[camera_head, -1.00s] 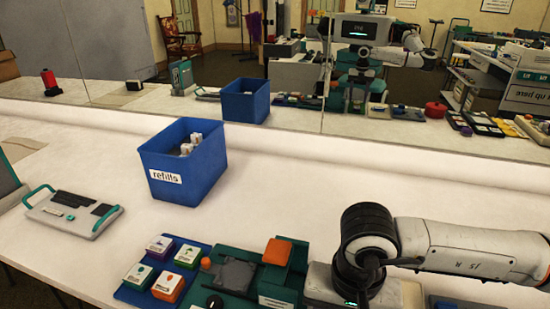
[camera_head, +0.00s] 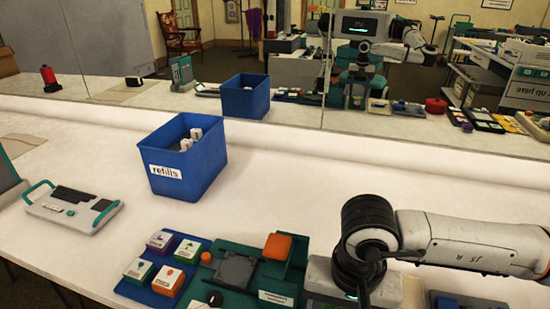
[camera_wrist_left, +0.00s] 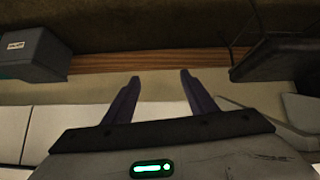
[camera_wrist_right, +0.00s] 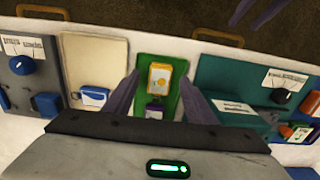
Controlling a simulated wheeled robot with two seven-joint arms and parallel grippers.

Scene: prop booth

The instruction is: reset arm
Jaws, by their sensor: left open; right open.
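My right arm (camera_head: 450,240) comes in from the right in the head view, and its fingers are out of sight there. In the right wrist view my right gripper (camera_wrist_right: 160,88) is open, its fingers apart over a green tray (camera_wrist_right: 173,118) with a yellow block (camera_wrist_right: 160,77) and a purple block (camera_wrist_right: 155,109) on it. Nothing is held between the fingers. My left arm is not seen directly in the head view. In the left wrist view my left gripper (camera_wrist_left: 159,82) is open and empty, with the floor and a wooden strip beyond it.
A blue refills bin (camera_head: 200,175) with white items stands on the white table. A grey device with teal handles (camera_head: 75,208) lies left. A blue tray (camera_head: 135,292) of small boxes and a teal station (camera_head: 238,300) sit at the front. A mirror (camera_head: 300,60) runs behind the table.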

